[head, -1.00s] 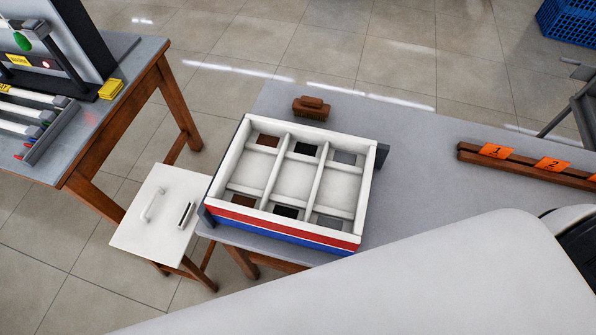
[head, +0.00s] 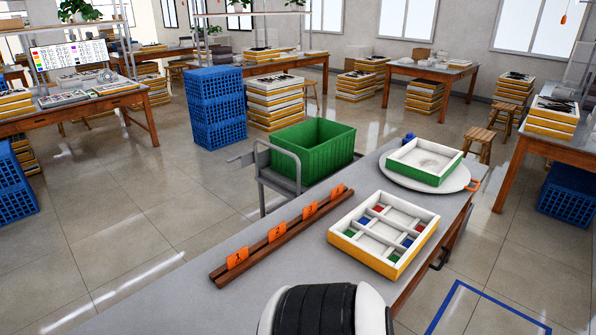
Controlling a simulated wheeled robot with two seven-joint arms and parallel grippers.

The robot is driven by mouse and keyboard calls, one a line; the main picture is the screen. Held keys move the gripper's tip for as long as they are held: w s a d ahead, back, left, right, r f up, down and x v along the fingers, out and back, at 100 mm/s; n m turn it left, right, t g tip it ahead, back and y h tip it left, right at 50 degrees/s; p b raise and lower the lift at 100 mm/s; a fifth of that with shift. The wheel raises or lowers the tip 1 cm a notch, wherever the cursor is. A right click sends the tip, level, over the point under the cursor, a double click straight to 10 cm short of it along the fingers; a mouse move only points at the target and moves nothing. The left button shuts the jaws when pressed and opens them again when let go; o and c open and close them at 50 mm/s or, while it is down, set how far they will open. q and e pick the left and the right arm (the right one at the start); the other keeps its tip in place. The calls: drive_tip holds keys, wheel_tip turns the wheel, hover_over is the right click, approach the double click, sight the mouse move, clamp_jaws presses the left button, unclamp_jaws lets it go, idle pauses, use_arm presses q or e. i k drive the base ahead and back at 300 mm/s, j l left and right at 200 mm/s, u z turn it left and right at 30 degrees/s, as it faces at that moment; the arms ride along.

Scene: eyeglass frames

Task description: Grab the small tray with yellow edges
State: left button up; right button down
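The small tray with yellow edges (head: 362,257) lies on the grey table (head: 190,305), right of centre in the head view. It has white walls and dividers, and its compartments hold small red, blue and green pieces. Nothing touches it from above. Neither of my grippers is in view. A black and white rounded part of my own body shows at the bottom edge, in front of the tray and apart from it.
A green-edged white tray (head: 410,172) sits on a round white plate (head: 464,180) behind the yellow one. A brown wooden rail (head: 257,250) with orange number tags runs to its left. A green crate (head: 312,152) on a cart stands beyond the table.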

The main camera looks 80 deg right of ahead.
sight(386, 232)
drive_tip(key=k+z, duration=0.15)
drive_tip(key=z, duration=2.95)
drive_tip(key=i+l, duration=0.15)
drive_tip(key=l, duration=0.15)
drive_tip(key=i+l+u, duration=0.15)
drive_tip(key=l, duration=0.15)
drive_tip(key=i+l, duration=0.15)
drive_tip(key=l, duration=0.15)
drive_tip(key=i+l+u, duration=0.15)
drive_tip(key=l, duration=0.15)
